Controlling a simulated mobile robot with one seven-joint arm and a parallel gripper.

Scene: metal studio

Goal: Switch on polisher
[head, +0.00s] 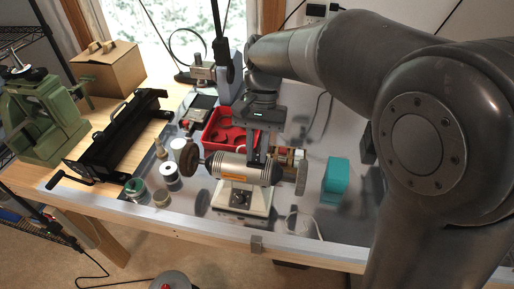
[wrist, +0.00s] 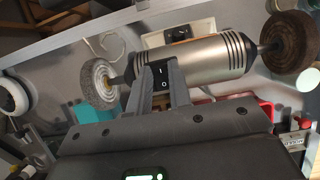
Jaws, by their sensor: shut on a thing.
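The polisher (head: 243,169) stands on the bench, a silver motor body on a pale base with a round wheel at each end. In the wrist view, the polisher's body (wrist: 208,61) fills the upper middle. My gripper (head: 258,158) reaches down to the back of the motor body. Which side of the rocker is pressed is too small to tell.
A red tray (head: 222,118) lies behind the polisher. A teal block (head: 335,180) stands to its right. Several small jars, one a white-lidded jar (head: 170,174), stand to the left. A black bending tool (head: 118,135) and a green machine (head: 45,122) are farther left.

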